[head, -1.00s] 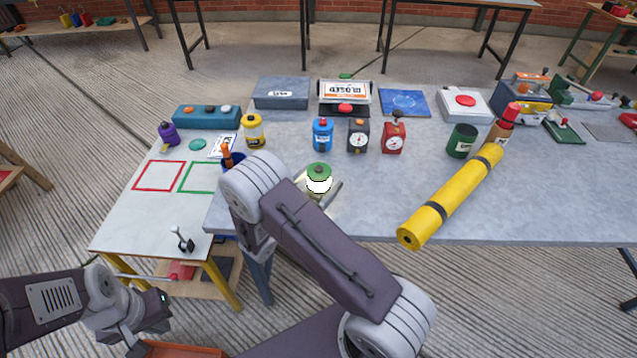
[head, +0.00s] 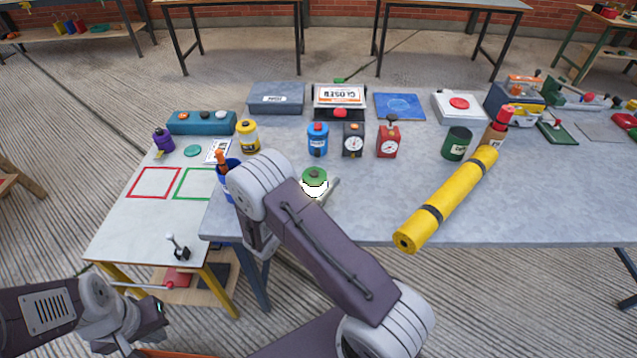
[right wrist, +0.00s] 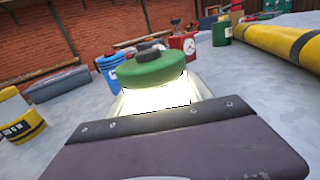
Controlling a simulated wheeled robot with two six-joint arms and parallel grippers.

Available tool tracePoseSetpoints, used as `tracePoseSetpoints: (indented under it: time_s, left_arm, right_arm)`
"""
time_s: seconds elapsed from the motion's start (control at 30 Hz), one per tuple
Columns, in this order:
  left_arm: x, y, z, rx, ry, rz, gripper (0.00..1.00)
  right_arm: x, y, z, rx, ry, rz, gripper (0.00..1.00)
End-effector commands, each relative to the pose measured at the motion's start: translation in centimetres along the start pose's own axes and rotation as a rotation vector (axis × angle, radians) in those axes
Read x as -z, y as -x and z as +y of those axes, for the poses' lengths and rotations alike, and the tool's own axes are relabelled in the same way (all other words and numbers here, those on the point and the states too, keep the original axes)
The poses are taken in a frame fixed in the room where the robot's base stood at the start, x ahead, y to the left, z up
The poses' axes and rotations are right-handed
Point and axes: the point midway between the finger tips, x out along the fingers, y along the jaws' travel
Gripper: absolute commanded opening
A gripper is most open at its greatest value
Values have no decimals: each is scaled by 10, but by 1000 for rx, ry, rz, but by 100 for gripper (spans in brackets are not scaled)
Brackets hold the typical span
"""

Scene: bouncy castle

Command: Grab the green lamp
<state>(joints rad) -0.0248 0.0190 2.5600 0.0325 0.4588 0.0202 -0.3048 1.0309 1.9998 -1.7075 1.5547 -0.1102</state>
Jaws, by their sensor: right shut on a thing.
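The green lamp (head: 314,177), with a green cap and a glowing white body, is upright near the front edge of the grey table. It also shows close up in the right wrist view (right wrist: 155,72), with a dark knob on top. My right gripper (head: 322,190) is shut on the lamp at its glowing body. My right arm hides most of this gripper in the head view. I cannot tell whether the lamp's base touches the table. My left gripper (head: 155,318) is at the lower left, beside the low white table, away from the lamp; its fingers are not clear.
A blue container (head: 229,178) stands left of the lamp, partly behind my arm. A blue bottle (head: 317,139), a black dial box (head: 353,139) and a red dial box (head: 388,137) stand behind it. A yellow roll (head: 450,200) lies to the right, with clear tabletop between.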

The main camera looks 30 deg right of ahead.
Motion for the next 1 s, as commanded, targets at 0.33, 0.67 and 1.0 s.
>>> tracePoseSetpoints:
  time_s: [0.33, 0.67, 1.0]
  left_arm:
    - [1, 13, 0, 0, 0, 0, 0]
    - [2, 23, 0, 0, 0, 0, 0]
    - [6, 52, 1, 0, 0, 0, 0]
  right_arm:
    - [-51, 0, -15, 2, 2, -2, 0]
    - [-96, -1, -92, 1, 0, -2, 0]
    - [-110, -1, -116, 0, 0, -2, 0]
